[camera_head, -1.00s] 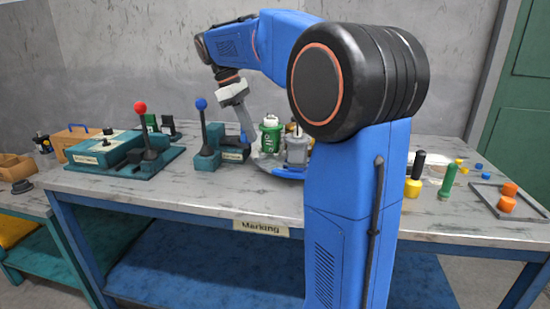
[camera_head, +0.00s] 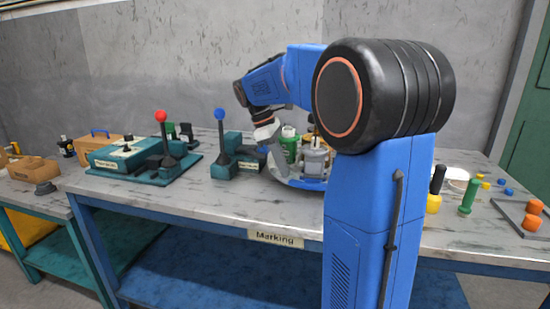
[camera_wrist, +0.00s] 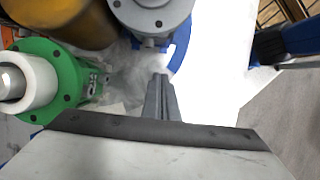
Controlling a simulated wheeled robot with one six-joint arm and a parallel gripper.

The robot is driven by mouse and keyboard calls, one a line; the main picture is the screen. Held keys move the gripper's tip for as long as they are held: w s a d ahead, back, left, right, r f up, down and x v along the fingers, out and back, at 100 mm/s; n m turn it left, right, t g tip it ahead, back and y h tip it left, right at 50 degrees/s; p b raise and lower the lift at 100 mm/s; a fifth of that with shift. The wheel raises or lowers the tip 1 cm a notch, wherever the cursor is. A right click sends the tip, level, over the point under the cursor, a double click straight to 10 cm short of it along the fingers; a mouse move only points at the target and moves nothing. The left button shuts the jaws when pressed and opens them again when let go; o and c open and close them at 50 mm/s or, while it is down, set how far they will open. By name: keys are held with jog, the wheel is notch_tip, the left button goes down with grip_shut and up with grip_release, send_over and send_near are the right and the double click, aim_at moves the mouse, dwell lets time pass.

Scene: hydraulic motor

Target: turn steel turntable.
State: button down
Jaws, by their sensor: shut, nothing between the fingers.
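The steel turntable (camera_head: 272,169) is a round tray on the bench, mostly hidden behind my gripper and arm in the head view. A green canister (camera_head: 290,147) and a grey motor-like part (camera_head: 314,158) stand on it. In the wrist view, the green part (camera_wrist: 68,80) with a white top is at left, and the grey flanged part (camera_wrist: 152,12) is at top centre beside a blue curved piece (camera_wrist: 180,45). My gripper (camera_wrist: 161,78) is shut and empty, its fingertips just below the grey part. In the head view my gripper (camera_head: 277,168) reaches the turntable's left side; contact is unclear.
A red-knobbed lever (camera_head: 160,118) on a teal fixture and a blue-knobbed lever (camera_head: 219,115) stand left of the turntable. At right are a green-handled tool (camera_head: 469,195), a yellow-and-black tool (camera_head: 435,190) and orange pieces (camera_head: 533,215). The bench front (camera_head: 200,205) is clear.

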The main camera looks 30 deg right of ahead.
aim_at(299, 179)
jog(key=shift+s+d, duration=0.9)
jog(key=shift+s, duration=0.05)
jog(key=shift+s, duration=0.2)
jog(key=shift+s+d+n, duration=0.15)
jog(key=shift+s+n, duration=0.2)
jog(key=shift+n, duration=0.05)
